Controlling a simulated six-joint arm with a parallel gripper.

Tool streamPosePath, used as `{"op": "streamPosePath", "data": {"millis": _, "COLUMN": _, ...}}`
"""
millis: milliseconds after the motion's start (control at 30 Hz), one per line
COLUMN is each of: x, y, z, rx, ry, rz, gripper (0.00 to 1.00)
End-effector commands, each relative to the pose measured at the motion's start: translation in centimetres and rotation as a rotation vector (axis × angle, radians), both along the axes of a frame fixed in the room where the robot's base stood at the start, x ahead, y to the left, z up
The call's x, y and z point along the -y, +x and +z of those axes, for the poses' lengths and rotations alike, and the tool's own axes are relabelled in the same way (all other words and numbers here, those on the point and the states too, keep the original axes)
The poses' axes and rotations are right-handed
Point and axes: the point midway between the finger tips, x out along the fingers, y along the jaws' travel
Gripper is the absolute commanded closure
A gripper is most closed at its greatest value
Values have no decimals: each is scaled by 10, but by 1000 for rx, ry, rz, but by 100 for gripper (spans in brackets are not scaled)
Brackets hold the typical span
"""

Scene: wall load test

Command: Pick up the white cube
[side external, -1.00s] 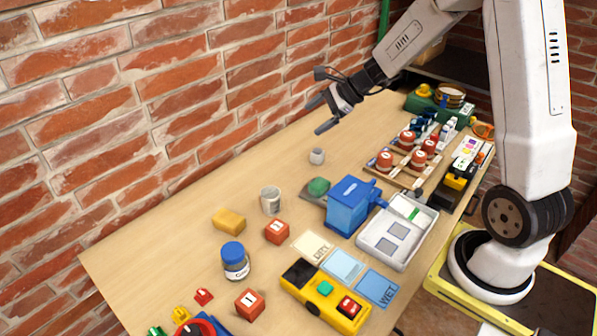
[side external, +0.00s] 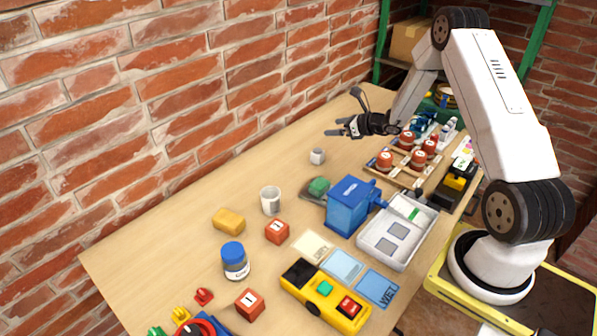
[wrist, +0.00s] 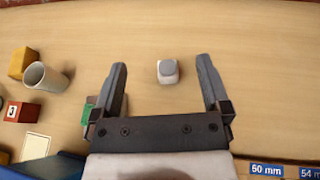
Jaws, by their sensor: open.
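The white cube (side external: 317,156) is small and stands alone on the wooden table, between the brick wall and the blue box. In the wrist view the white cube (wrist: 168,72) has a grey rounded face on top and appears between my two fingers, ahead of the palm. My gripper (side external: 334,127) is open and empty. In the side view it is above and slightly right of the cube, apart from it. The wrist view shows both fingers spread wide with nothing touching them.
A green item (side external: 319,186), a blue box (side external: 350,203) and a grey-white cup (side external: 270,200) stand nearer the camera. A rack of red-topped jars (side external: 405,160) lies right. The brick wall (side external: 180,120) borders the table's far side. Table around the cube is clear.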

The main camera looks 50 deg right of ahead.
Motion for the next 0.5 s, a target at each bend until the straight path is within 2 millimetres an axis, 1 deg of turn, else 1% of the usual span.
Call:
{"op": "streamPosePath", "data": {"millis": 33, "x": -1, "y": 0, "z": -18, "rx": -4, "ry": 4, "rz": -1, "gripper": 3}}
{"op": "streamPosePath", "data": {"millis": 200, "x": -1, "y": 0, "z": -62, "rx": -2, "ry": 2, "rz": 1, "gripper": 3}}
{"op": "streamPosePath", "data": {"millis": 300, "x": -1, "y": 0, "z": -82, "rx": -2, "ry": 0, "rz": 2, "gripper": 3}}
{"op": "streamPosePath", "data": {"millis": 400, "x": 0, "y": 0, "z": -95, "rx": 0, "ry": 0, "rz": 1, "gripper": 3}}
{"op": "streamPosePath", "data": {"millis": 500, "x": 0, "y": 0, "z": -102, "rx": 1, "ry": -1, "rz": 2, "gripper": 3}}
